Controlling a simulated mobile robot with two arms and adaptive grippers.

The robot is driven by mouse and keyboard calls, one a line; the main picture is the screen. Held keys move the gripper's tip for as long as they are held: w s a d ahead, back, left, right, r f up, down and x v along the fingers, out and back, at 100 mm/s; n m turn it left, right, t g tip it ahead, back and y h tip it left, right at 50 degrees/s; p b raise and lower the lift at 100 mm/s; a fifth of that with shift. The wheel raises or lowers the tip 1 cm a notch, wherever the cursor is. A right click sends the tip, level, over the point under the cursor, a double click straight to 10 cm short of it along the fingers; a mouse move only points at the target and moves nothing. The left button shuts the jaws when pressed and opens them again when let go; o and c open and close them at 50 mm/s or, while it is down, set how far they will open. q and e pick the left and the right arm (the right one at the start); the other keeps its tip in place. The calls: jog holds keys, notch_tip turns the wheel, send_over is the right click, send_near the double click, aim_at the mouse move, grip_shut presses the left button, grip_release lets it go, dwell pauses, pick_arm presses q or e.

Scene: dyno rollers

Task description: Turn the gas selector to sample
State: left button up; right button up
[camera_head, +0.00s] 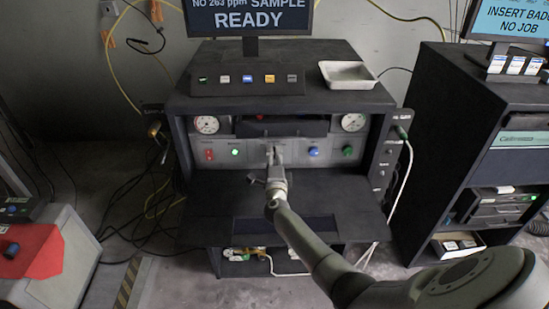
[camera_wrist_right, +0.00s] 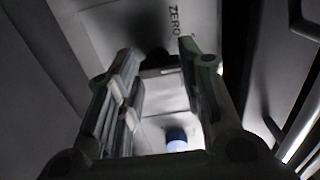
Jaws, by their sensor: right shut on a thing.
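My right gripper (camera_head: 274,158) reaches the middle of the grey control panel (camera_head: 294,147) in the cabinet. In the head view it covers the gas selector there. In the right wrist view, the gas selector (camera_wrist_right: 154,60) is a dark knob between the fingertips of my right gripper (camera_wrist_right: 157,56). The fingers are shut on it. The word ZERO is printed on the panel beside it. The screen (camera_head: 250,18) above shows "NO 263 ppm", "SAMPLE" and "READY". My left gripper is not in view.
Gauges (camera_head: 207,124) (camera_head: 353,122) sit at both panel ends. A red switch (camera_head: 209,154), a blue knob (camera_head: 313,152) and a green knob (camera_head: 347,151) flank the gripper. A shelf (camera_head: 330,200) juts out below. A white tray (camera_head: 347,75) sits on top.

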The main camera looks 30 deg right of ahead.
jog(key=shift+f, duration=0.15)
jog(key=o, duration=1)
jog(key=v, duration=1.2)
jog(key=shift+s, duration=0.1)
